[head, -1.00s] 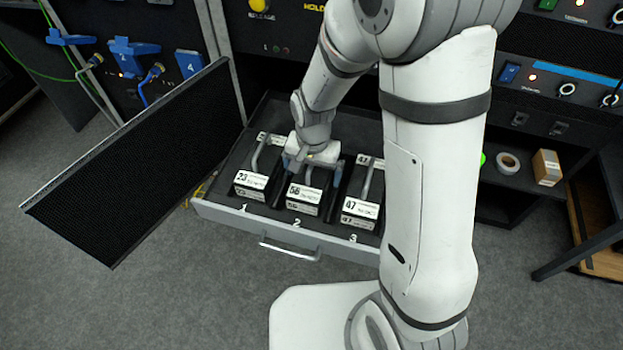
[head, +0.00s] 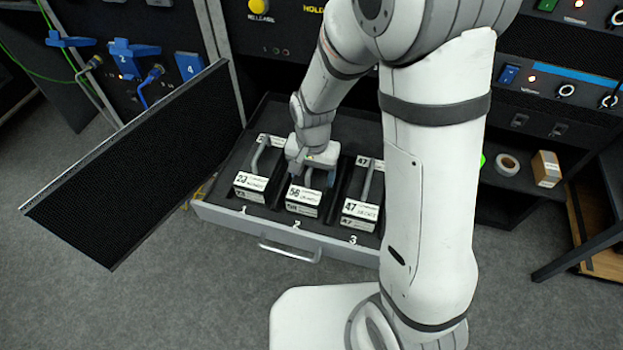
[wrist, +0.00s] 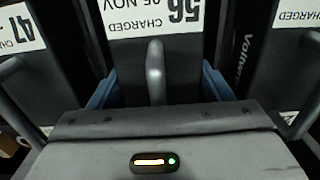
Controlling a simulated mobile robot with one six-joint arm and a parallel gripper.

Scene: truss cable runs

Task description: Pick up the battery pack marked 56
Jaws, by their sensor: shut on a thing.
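The battery pack marked 56 (head: 303,200) sits in the middle slot, 2, of the open drawer (head: 240,222). Its label also shows upside down in the wrist view (wrist: 155,16), reading 56 and CHARGED. My gripper (head: 308,172) is directly over this pack and shut on its handle, a grey bar that shows in the wrist view (wrist: 155,75). The fingertips are largely hidden by the gripper body. The pack marked 23 (head: 250,186) stands in slot 1 to the left, and the pack marked 47 (head: 361,212) in slot 3 to the right.
A black mesh panel (head: 140,160) stands open left of the drawer. A roll of tape (head: 508,165) and a small cardboard box (head: 546,168) sit on a shelf at the right. Grey floor lies in front of the drawer handle (head: 290,250).

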